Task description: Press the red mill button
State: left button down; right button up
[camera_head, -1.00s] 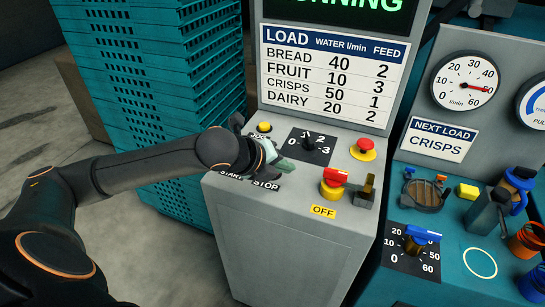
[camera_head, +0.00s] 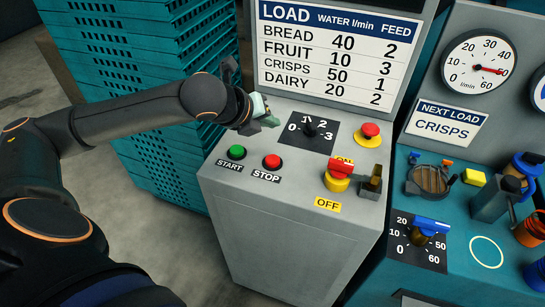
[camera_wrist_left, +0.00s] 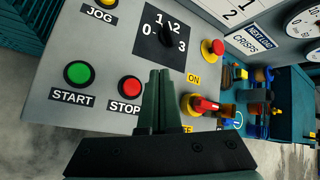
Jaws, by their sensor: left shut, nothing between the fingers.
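The red STOP button (camera_head: 272,161) sits on the sloped grey mill panel (camera_head: 235,197), right of the green START button (camera_head: 237,152). It also shows in the left wrist view (camera_wrist_left: 130,87), just left of the fingers. A red mushroom button on a yellow base (camera_head: 370,130) is further right. My left gripper (camera_head: 265,112) is shut and empty. In the head view it appears behind and above STOP, near the 0-3 dial (camera_head: 311,129), not touching the button. In the left wrist view the shut fingers (camera_wrist_left: 160,78) lie between STOP and the red rotary switch (camera_wrist_left: 201,105). My right gripper is not in view.
The red-handled switch (camera_head: 340,175) stands on a yellow base by ON/OFF labels. A load chart (camera_head: 335,55) rises behind the panel. Stacked teal crates (camera_head: 160,100) stand left. A teal console (camera_head: 460,225) with gauges, tools and a blue-handled valve is at right.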

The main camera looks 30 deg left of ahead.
pick_arm(q)
jog(key=shift+f, duration=0.15)
jog(key=b, duration=0.6)
send_over(270, 162)
notch_tip(270, 162, down, 7)
jog(key=shift+r, duration=0.2)
jog(key=shift+f+b, duration=0.4)
jog(key=shift+f, duration=0.55)
jog(key=shift+f, duration=0.1)
dwell(0.7)
jog(key=shift+f, duration=0.3)
